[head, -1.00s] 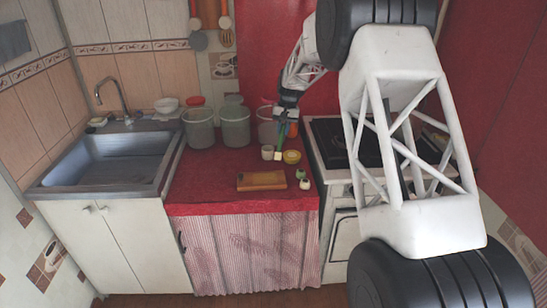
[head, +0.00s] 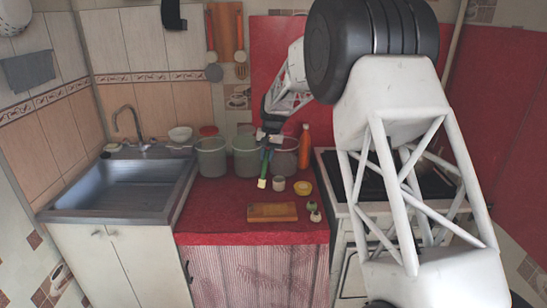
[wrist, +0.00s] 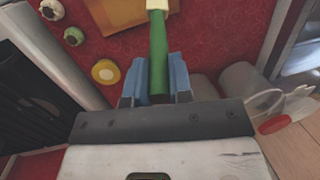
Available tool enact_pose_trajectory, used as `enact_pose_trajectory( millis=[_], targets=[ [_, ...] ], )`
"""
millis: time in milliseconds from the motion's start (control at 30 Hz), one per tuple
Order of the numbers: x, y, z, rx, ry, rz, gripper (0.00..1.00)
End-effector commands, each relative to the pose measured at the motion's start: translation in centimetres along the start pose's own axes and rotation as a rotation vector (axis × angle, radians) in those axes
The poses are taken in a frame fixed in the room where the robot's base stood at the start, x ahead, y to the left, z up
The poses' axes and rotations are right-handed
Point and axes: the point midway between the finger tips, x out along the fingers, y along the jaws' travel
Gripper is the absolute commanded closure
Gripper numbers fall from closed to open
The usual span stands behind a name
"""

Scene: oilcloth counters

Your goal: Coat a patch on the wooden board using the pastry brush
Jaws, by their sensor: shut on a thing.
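My gripper (head: 267,138) is shut on the green handle of the pastry brush (head: 264,168), at the back of the red counter. The brush hangs down with its pale head lowest, left of a small white cup (head: 279,184). In the wrist view the handle (wrist: 158,55) sits between the blue fingers (wrist: 157,82), and the pale head points toward the wooden board (wrist: 112,14). In the head view the board (head: 272,212) lies flat near the counter's front edge, in front of the brush and apart from my gripper. I cannot tell the head's height above the counter.
A yellow bowl (head: 304,188) and two small round items (head: 311,205) are right of the brush and board. Several grey-green pots (head: 211,157) and an orange bottle (head: 304,147) stand behind. The sink (head: 125,190) is left, the stove right. Counter left of the board is clear.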

Motion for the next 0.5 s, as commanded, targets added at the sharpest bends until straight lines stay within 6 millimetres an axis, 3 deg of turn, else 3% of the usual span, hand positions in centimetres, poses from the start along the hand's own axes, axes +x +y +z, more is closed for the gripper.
enact_pose_trajectory(
  millis=[500],
  targets=[
    [0.72,0.19,-0.11,0.001,0.0,0.0,1.0]
  ],
)
